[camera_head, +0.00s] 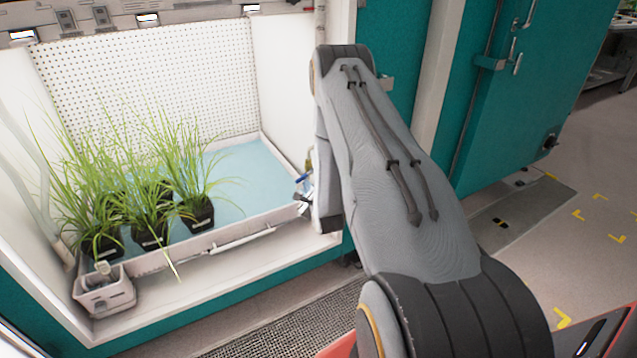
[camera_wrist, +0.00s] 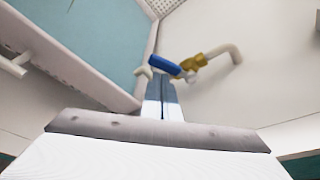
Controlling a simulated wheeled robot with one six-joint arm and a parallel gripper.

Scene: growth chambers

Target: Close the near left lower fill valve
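The fill valve has a blue handle (camera_wrist: 165,66) and a brass body (camera_wrist: 191,65) on a pale bent pipe (camera_wrist: 226,52) that comes out of the chamber's side wall. In the head view the valve (camera_head: 308,162) is small, at the right end of the lower tray, partly beside my arm. My gripper (camera_wrist: 163,88) points at the valve in the wrist view, its two fingers together with only a thin dark line between them. The blue handle lies just beyond the fingertips. Whether they touch it I cannot tell. In the head view my gripper (camera_head: 304,188) is partly hidden by my arm.
A pale-blue tray (camera_head: 252,167) with a white rim holds several potted grassy plants (camera_head: 150,195) on its left. A small grey box (camera_head: 104,289) sits at the chamber's front left corner. Teal doors (camera_head: 520,95) stand right of my arm. The floor at right is open.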

